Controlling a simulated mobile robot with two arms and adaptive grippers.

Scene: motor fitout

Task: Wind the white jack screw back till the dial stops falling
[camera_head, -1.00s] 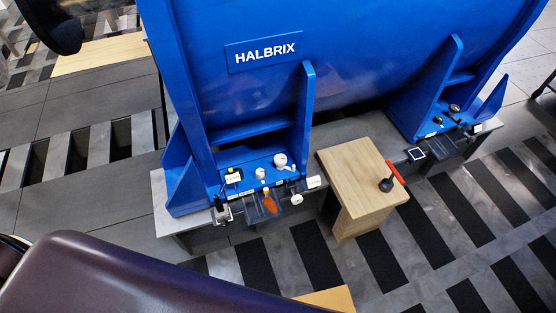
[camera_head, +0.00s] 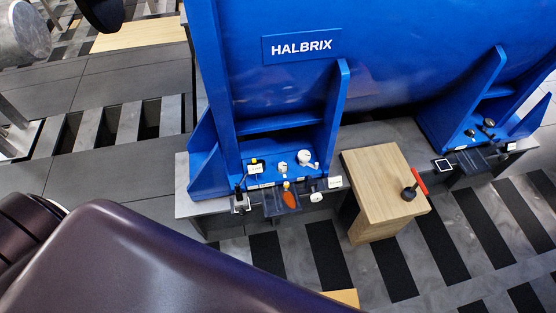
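A blue motor frame marked HALBRIX (camera_head: 306,47) stands on a grey base (camera_head: 200,207). At its near left foot is a cluster of small parts. A round white piece (camera_head: 304,157) faces up there; it may be the dial, but no needle can be read. A white knob (camera_head: 316,197) sticks out at the front edge, right of an orange oval piece (camera_head: 289,200); it may be the white jack screw. Neither gripper shows in the view. A large dark purple part of mine fills the lower left, well short of the cluster.
A second foot (camera_head: 480,125) with small parts is at the right. Striped floor (camera_head: 420,240) lies clear in front.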

